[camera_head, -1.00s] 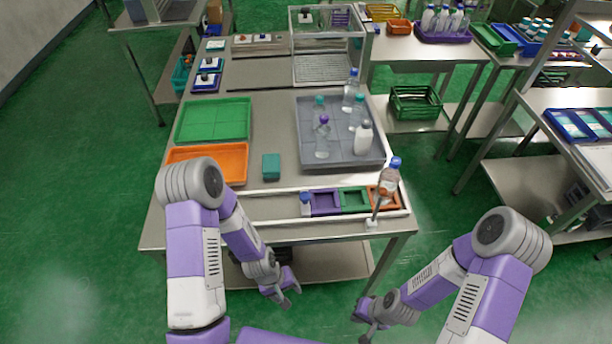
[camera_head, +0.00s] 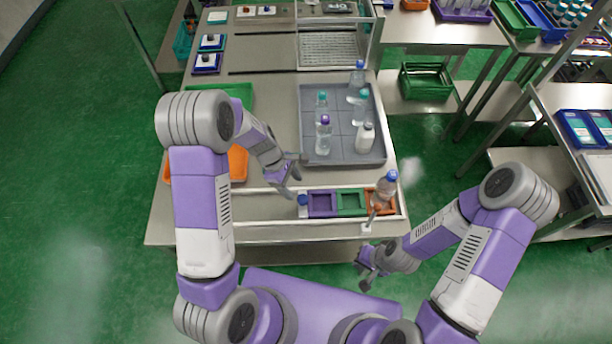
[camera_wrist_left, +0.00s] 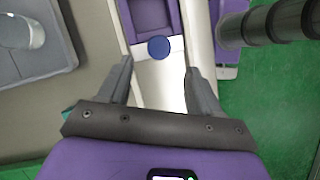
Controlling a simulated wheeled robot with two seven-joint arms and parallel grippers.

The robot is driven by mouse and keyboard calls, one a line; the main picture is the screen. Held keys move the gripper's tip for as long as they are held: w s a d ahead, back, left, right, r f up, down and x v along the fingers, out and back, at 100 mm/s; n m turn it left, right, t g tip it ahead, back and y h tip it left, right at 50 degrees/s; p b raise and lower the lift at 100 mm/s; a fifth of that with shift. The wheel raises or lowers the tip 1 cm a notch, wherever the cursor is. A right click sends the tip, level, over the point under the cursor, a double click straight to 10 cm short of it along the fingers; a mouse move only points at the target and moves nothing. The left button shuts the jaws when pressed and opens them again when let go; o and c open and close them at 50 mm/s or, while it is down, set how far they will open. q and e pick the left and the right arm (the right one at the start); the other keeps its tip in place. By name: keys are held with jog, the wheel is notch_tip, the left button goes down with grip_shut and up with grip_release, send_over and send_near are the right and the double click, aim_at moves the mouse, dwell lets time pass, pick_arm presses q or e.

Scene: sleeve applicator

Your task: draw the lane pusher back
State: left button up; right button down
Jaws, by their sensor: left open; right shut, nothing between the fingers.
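The lane pusher (camera_head: 303,201), a pale block with a blue round knob on top, stands at the left end of the row of coloured pockets in the white-railed lane. Its blue knob (camera_wrist_left: 158,48) also shows in the left wrist view, just beyond the fingertips. My left gripper (camera_head: 293,175) is open above the lane, close to the pusher at its upper left. In the left wrist view its fingers (camera_wrist_left: 160,72) are spread to either side of the knob's line, with nothing between them. My right gripper (camera_head: 364,268) is shut and empty in front of the table's front edge.
The lane holds a purple pocket (camera_head: 321,203), a green pocket (camera_head: 351,202) and an orange pocket with a blue-capped bottle (camera_head: 386,189). A brown lever (camera_head: 373,214) stands at the lane's front rail. A grey tray (camera_head: 314,95) with several bottles lies behind.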

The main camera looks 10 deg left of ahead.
aim_at(302, 198)
pick_arm(q)
jog(key=x, duration=0.6)
jog(key=shift+f+b, duration=0.15)
jog(key=shift+b, duration=0.15)
jog(key=shift+d+f, duration=0.25)
jog(key=shift+f, duration=0.3)
grip_shut()
